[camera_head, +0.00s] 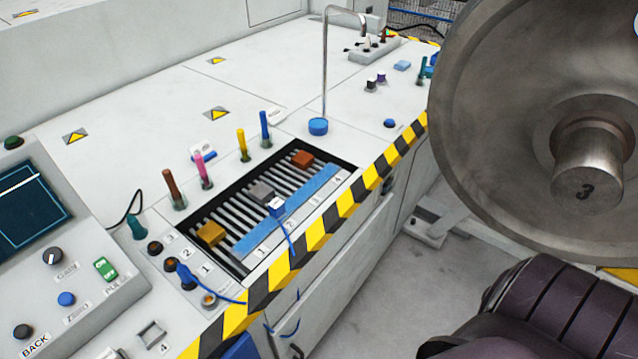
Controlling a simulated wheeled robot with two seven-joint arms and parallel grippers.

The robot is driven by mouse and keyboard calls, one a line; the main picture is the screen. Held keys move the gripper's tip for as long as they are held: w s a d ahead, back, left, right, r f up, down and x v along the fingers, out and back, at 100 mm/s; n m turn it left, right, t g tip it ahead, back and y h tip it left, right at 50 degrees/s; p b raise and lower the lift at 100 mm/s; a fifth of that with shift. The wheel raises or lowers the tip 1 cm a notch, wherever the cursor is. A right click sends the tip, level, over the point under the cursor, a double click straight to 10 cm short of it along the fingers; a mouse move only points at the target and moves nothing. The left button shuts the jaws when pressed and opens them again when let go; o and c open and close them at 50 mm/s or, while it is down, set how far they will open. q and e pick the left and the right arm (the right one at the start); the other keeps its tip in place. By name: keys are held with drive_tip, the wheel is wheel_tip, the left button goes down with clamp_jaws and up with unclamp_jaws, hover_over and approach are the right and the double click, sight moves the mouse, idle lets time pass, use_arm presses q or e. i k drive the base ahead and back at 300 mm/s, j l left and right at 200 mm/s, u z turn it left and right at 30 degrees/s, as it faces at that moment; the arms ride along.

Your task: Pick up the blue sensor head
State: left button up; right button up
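A small blue block with a pale top, which looks like the blue sensor head (277,208), sits at the blue strip (325,186) in the slatted tray. A thin blue cable (291,240) runs from it toward the striped front edge. A blue plug (186,276) with a blue cable sits at the numbered sockets on the left. Neither of my grippers is in view. A dark ribbed part at the lower right looks like one of my arm links.
Yellow (211,233), grey (262,192) and brown (302,158) blocks lie in the tray. Upright colored pens stand behind it, with a bent metal pipe (325,70) nearby. A large steel wheel (500,120) stands at right. The bench top at the back is mostly clear.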

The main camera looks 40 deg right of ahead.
sight(276, 206)
drive_tip(key=z, duration=0.8)
drive_tip(key=k+l+u, duration=0.1)
drive_tip(key=l+u, duration=0.25)
drive_tip(key=k+l+u, duration=0.15)
drive_tip(key=l+u, duration=0.2)
